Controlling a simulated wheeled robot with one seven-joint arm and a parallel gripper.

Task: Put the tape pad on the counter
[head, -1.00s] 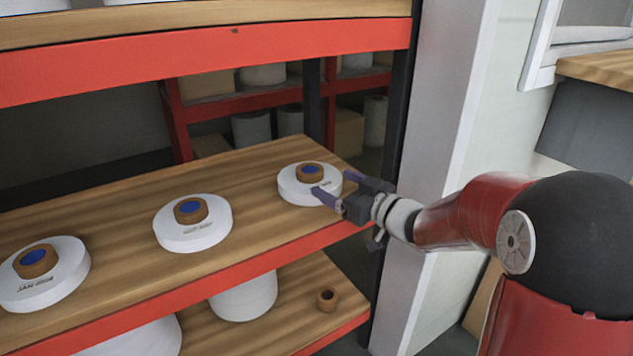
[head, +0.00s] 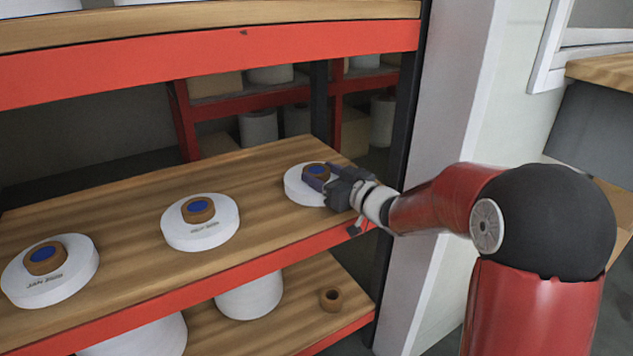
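Several white round pads lie on the wooden middle shelf, each with a brown ring with a blue centre on top. I take these as the tape pads. The rightmost pad (head: 297,187) is at my gripper, near the shelf's right end; its brown ring (head: 316,169) is partly hidden. My gripper (head: 321,172) has its two dark fingers apart, one on each side of this ring. Contact cannot be made out. The middle pad (head: 200,232) and left pad (head: 50,280) stand clear of it. A wooden counter top (head: 605,68) shows at the upper right.
The red-edged shelf board (head: 120,205) has bare wood between the pads. Another red-edged board (head: 200,55) hangs above. The lower shelf holds white rolls (head: 250,297) and a small brown ring (head: 330,299). A dark post and white pillar (head: 455,130) stand right of the shelf.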

